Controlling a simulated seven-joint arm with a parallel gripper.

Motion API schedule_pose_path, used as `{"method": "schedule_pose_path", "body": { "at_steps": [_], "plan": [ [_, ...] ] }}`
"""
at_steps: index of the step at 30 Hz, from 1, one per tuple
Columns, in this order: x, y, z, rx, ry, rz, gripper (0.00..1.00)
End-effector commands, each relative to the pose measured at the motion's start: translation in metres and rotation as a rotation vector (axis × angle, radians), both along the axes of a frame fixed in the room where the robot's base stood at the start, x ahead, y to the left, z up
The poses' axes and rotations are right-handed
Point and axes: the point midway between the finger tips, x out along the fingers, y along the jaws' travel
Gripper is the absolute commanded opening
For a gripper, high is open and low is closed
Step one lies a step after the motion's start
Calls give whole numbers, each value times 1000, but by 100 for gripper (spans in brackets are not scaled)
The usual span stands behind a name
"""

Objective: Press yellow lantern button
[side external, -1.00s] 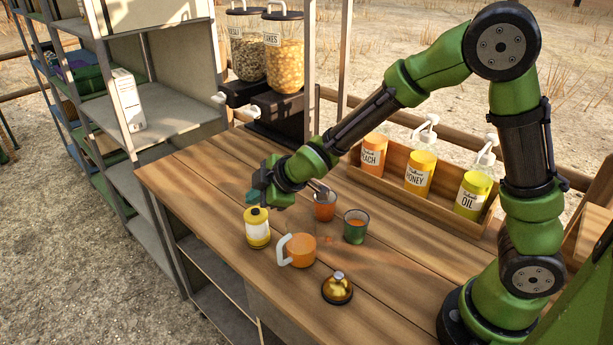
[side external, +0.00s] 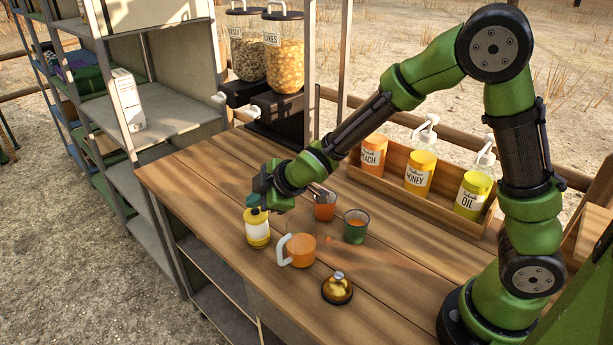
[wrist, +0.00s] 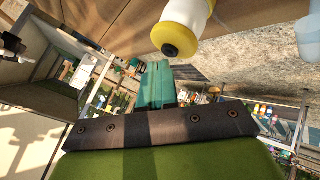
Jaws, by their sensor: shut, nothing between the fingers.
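The yellow lantern (side external: 258,232), with a pale middle band, stands upright on the wooden counter (side external: 190,200). In the wrist view, the lantern's yellow end (wrist: 172,33) shows a black round button (wrist: 171,51). My gripper (side external: 254,201) is shut and empty, its teal fingertips at the lantern's top in the side view. In the wrist view, my gripper (wrist: 157,66) has its fingertips just beside the button. I cannot tell whether they touch it. In the side view the fingers hide the button.
An orange mug (side external: 302,250), a red cup (side external: 325,206), a green cup (side external: 355,228) and a brass bell (side external: 337,288) stand to the lantern's right. A wooden rack (side external: 397,170) with bottles and cereal dispensers (side external: 282,50) are behind. The counter's left end is clear.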

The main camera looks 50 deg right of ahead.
Motion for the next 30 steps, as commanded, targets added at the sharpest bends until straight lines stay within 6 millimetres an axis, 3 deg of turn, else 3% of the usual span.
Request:
{"method": "schedule_pose_path", "body": {
  "at_steps": [30],
  "plan": [
    [0, 0, -5, -1, 1, -1, 0]
  ]
}}
